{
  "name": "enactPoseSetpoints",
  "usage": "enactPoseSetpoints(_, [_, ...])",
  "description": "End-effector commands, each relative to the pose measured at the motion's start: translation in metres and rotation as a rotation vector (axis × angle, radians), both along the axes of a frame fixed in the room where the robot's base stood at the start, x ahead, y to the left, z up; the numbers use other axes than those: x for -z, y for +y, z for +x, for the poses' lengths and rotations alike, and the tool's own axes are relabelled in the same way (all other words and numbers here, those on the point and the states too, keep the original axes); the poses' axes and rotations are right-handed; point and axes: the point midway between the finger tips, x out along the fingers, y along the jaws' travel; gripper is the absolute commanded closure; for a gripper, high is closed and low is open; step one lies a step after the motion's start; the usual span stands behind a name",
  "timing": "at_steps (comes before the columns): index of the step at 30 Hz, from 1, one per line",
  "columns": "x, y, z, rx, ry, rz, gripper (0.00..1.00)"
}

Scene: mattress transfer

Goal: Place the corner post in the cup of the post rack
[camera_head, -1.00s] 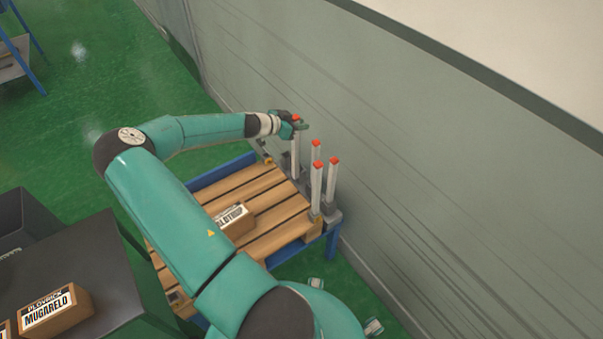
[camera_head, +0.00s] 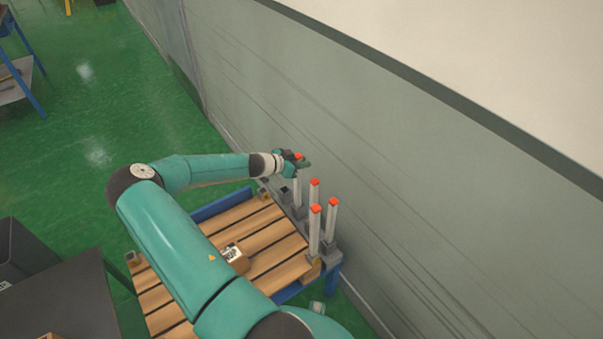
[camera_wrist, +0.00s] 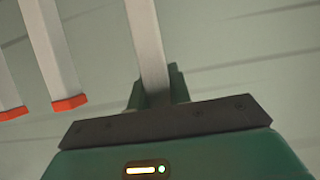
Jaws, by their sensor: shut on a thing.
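My gripper (camera_head: 299,162) is shut on a light grey corner post (camera_head: 297,188) with a red top, near the wall. The post is upright in the head view, and its lower end is by the grey cups of the post rack (camera_head: 331,246). I cannot tell whether that end is inside a cup. In the wrist view my gripper (camera_wrist: 155,92) grips the same post (camera_wrist: 151,45). Several other red-topped posts stand beside it, including a front one (camera_head: 315,230) and a right one (camera_head: 332,222).
A wooden pallet (camera_head: 262,222) lies on a blue frame (camera_head: 222,205) left of the rack, with a small box (camera_head: 235,258) on it. The grey wall (camera_head: 420,220) is close behind the posts. A dark surface (camera_head: 70,300) is at lower left. Green floor is open at upper left.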

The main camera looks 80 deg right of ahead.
Motion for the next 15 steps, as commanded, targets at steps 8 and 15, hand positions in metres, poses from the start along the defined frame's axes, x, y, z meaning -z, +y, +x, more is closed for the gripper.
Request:
enactPoseSetpoints(8, [0.034, -0.002, 0.000, 0.000, 0.002, 0.000, 1.00])
enactPoseSetpoints(15, [0.038, -0.004, 0.000, 0.001, 0.000, 0.001, 0.78])
